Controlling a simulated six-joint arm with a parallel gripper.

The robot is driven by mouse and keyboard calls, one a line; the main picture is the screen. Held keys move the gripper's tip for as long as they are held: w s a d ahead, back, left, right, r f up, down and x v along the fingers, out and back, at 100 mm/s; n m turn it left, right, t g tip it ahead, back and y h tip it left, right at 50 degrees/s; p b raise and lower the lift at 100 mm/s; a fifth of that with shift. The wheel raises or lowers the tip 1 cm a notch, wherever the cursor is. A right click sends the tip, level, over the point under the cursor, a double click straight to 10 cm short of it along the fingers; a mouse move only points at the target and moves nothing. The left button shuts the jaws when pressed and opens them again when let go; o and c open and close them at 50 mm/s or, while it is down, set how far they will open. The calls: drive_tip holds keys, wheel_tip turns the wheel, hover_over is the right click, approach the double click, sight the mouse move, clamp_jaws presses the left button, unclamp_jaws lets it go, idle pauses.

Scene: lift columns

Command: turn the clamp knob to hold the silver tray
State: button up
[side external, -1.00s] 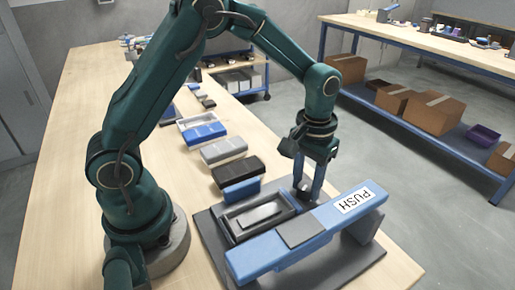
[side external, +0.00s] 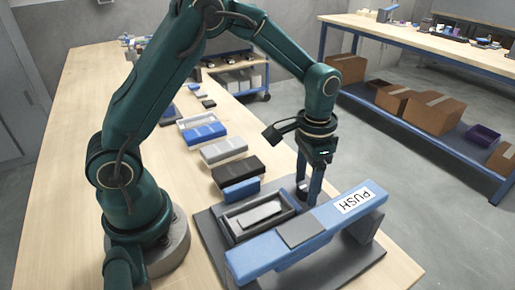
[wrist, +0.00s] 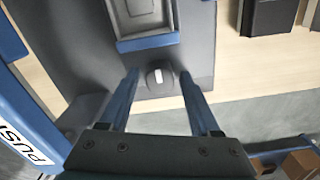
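The silver tray (side external: 229,222) is a shallow grey rectangular tray on the dark base plate, behind the blue bar marked PUSH. Its near end (wrist: 147,42) shows at the top of the wrist view. The clamp knob (wrist: 159,78) is a small dark round knob with a white mark, just beyond that end of the tray. My gripper (side external: 309,192) points down at the plate beside the tray. In the wrist view my gripper (wrist: 158,72) is open, with a blue finger on each side of the knob and a gap visible on both sides. The knob is mostly hidden in the side view.
The blue bar with the PUSH label (side external: 354,200) stands raised in front of the tray, close to my fingers. A dark box (side external: 237,168) and several other boxes line the bench behind the plate. The bench (side external: 110,225) is clear left of my base.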

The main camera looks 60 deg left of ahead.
drive_tip(key=shift+r, duration=0.1)
drive_tip(key=shift+r, duration=3.4)
